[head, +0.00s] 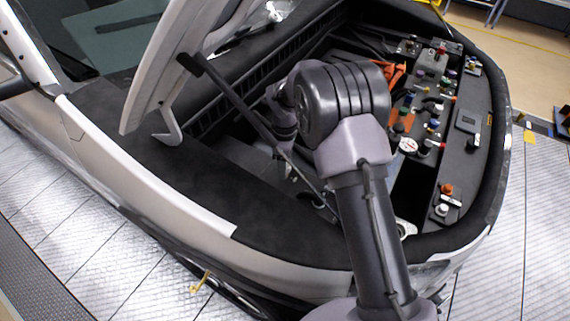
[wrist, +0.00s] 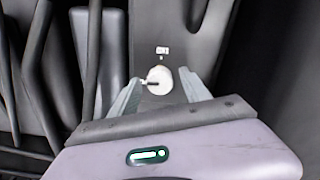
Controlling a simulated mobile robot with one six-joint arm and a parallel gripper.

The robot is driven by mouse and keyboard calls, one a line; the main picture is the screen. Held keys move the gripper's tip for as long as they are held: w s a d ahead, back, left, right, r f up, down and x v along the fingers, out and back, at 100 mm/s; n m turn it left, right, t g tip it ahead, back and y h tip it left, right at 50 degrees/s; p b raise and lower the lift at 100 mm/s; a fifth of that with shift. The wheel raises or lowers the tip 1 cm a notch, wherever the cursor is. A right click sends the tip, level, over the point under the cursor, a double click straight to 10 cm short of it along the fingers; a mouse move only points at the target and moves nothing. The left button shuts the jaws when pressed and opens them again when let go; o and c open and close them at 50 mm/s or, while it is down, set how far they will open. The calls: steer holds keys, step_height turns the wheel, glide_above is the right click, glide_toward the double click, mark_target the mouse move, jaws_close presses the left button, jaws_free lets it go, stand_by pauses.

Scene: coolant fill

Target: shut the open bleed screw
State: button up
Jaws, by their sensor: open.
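In the wrist view a pale round screw head (wrist: 160,80) sits on a dark grey panel, with a short dark bar sticking out of its left side. It looks like the bleed screw. My gripper (wrist: 159,77) is open, with one finger left of the screw head and one right of it. Neither finger visibly touches it, and I cannot tell the height gap. In the head view my own arm reaches into the car's front bay and hides much of the area around the gripper, so I cannot make out the screw there.
A small white label (wrist: 162,50) is on the panel above the screw head. Dark hoses or bars (wrist: 92,50) run close by on the left. In the head view a prop rod (head: 245,110) crosses the bay beside my arm, under the raised hood (head: 165,65). Several coloured caps and fittings fill the right side.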

jaws_close()
steer(key=shift+r+m, duration=0.1)
steer(key=shift+m, duration=0.2)
steer(key=m, duration=0.3)
steer(key=shift+m+p, duration=0.35)
steer(key=shift+m, duration=0.05)
steer(key=m, duration=0.9)
steer(key=shift+m, duration=0.4)
steer(key=m+b, duration=0.1)
steer(key=m, duration=0.3)
steer(key=shift+m, duration=0.4)
